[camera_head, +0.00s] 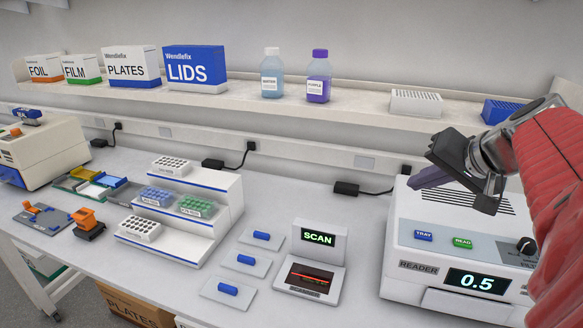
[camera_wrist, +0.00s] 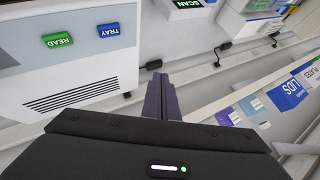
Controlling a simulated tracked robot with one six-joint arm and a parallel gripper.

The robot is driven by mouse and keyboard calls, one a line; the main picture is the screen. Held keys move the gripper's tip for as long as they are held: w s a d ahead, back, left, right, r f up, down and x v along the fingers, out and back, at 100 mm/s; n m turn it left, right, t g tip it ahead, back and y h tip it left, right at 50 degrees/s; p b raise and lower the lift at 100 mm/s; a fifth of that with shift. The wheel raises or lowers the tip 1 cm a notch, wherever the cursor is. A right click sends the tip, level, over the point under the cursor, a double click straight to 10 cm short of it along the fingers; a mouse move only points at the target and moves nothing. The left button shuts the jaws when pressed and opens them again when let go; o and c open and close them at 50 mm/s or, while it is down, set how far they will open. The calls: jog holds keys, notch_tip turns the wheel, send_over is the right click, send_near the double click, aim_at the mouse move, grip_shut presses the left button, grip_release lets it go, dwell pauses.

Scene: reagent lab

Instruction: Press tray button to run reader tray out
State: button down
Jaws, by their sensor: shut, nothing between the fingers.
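The reader (camera_head: 440,258) is a white box at the right of the bench, with a display showing 0.5. The blue TRAY button (camera_head: 423,236) is on its sloped front panel, left of the green READ button (camera_head: 462,242). In the wrist view the TRAY button (camera_wrist: 109,30) is at upper left beside the READ button (camera_wrist: 57,40). No tray sticks out of the part of the reader's front that shows. My gripper (camera_head: 414,184) is shut and empty. In the head view it is above the reader's top, apart from the buttons. Its fingers also show in the wrist view (camera_wrist: 162,98).
A SCAN unit (camera_head: 319,238) stands left of the reader. Further left are three plates with blue handles (camera_head: 262,236) and a stepped rack (camera_head: 215,190). A shelf (camera_head: 340,113) behind carries boxes and two bottles. Open bench lies between the scanner and reader.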

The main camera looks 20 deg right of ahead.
aim_at(427, 238)
jog(key=shift+m, duration=0.3)
jog(key=s+d, duration=0.3)
jog(key=shift+d+f, duration=0.15)
jog(key=shift+f, duration=4.4)
